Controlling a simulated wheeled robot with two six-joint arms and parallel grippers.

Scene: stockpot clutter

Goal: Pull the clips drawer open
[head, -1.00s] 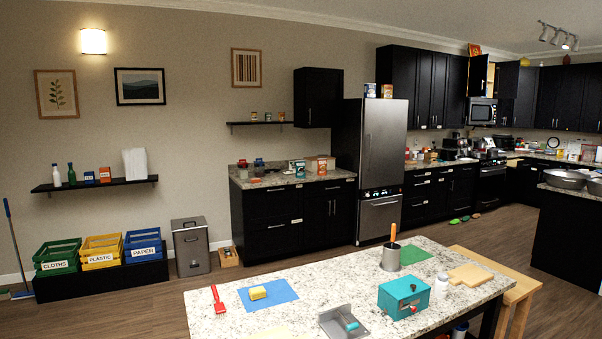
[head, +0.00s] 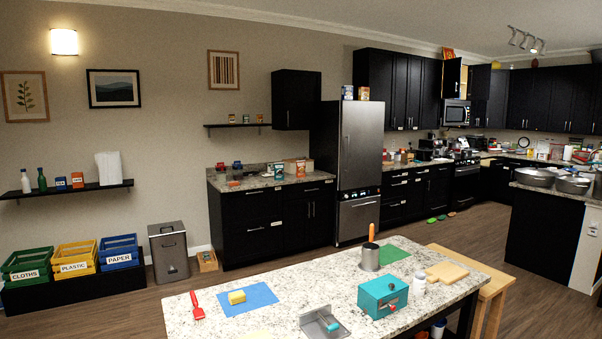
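No drawer with a readable "clips" label shows. Black base cabinets with drawers (head: 247,228) stand against the back wall, with small pale labels too small to read. More drawers (head: 398,183) are to the right of the steel fridge (head: 360,160), also with unreadable small labels. All the drawer fronts that I can make out look shut. Neither of my grippers is in the head view.
A speckled counter island (head: 290,300) fills the lower middle, holding a teal box (head: 383,297), a yellow sponge (head: 236,297) and a red brush (head: 196,306). A wooden bench (head: 492,288) stands at its right.

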